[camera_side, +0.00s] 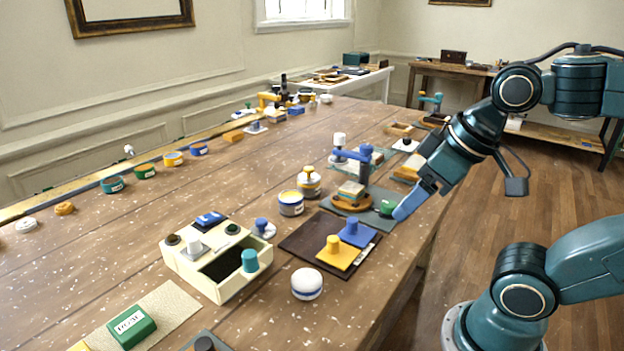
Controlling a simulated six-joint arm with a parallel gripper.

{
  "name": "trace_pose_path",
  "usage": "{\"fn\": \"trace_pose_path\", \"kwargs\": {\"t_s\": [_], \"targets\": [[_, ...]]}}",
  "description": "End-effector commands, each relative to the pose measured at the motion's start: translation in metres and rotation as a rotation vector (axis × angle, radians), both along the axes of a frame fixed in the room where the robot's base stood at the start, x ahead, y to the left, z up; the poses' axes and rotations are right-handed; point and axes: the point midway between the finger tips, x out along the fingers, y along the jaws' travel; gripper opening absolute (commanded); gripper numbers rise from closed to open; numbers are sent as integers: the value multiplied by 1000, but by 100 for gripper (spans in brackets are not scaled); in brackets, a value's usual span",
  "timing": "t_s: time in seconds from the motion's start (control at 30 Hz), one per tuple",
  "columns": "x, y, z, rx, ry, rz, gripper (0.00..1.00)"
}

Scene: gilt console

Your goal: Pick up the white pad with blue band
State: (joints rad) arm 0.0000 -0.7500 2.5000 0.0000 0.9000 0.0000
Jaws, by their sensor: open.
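The white pad with a blue band (307,284) is a rounded, domed piece standing on the wooden table (345,312) near its front edge. It is right of the cream box and nothing covers it. My gripper (402,210) shows blue fingers pointing down and left. It is open, up and to the right of the pad and well apart from it. It appears beside a small green piece (387,207); I cannot tell whether they touch. Nothing shows held in the fingers.
A cream box (224,290) with knobbed pieces stands left of the pad. A dark brown board (300,240) with yellow and blue knobbed pieces lies behind it. A blue-armed stand (366,172) rises left of my gripper. Bare table lies right of the pad.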

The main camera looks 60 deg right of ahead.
Motion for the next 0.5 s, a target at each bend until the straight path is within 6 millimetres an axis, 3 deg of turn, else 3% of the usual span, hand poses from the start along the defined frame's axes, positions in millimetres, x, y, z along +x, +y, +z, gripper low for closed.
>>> {"fn": "trace_pose_path", "kwargs": {"t_s": [0.5], "targets": [[5,3,2,29,18,-42,73]]}}
